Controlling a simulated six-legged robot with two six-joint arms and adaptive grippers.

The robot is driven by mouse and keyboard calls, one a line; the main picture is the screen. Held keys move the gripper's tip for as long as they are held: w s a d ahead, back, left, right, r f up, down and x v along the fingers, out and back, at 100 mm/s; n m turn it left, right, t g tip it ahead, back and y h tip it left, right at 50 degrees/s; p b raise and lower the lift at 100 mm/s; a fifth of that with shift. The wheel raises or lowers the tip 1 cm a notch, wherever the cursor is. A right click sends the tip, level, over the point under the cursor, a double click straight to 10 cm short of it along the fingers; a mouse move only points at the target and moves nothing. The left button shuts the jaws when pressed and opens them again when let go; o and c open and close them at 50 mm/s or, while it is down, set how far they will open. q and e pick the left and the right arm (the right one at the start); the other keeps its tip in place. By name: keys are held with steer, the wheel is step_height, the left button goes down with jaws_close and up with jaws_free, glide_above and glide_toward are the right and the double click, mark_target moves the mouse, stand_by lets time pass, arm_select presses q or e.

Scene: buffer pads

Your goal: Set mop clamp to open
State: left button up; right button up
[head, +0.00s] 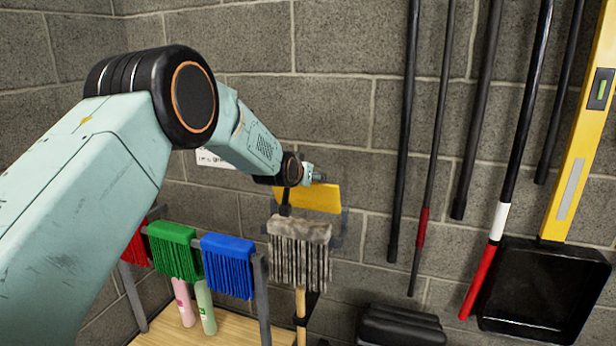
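A mop with a grey string head (300,232) and a wooden handle (300,305) stands upright against the block wall in the middle of the view. A yellow flat piece (318,197) sits just above the mop head; I cannot tell whether it is the clamp's lever. The clamp itself is mostly hidden behind my wrist and the mop. My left gripper (286,205) reaches in from the left, just above the mop head and beside the yellow piece. Its fingers are small and partly hidden, so contact and opening are unclear. My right gripper is out of view.
Red (135,248), green (174,250) and blue (228,265) brushes hang on a grey rack to the left. Two bottles (205,308) stand below. Black poles, a yellow level (580,150) and a black dustpan (543,290) are on the right.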

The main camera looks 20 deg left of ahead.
arm_select(q)
steer(key=shift+w+a+r, duration=0.1)
steer(key=shift+a+r, duration=0.2)
stand_by(0.4)
steer(key=o, duration=1.7)
steer(key=shift+w+a+f, duration=0.2)
steer(key=shift+a+f, duration=0.15)
steer(key=shift+f, duration=0.05)
steer(key=shift+s+d+r, duration=0.3)
steer(key=shift+s+d, duration=0.1)
steer(key=shift+s, duration=0.2)
steer(key=v, duration=1.1)
steer(key=shift+s+a, duration=0.1)
steer(key=shift+a, duration=0.1)
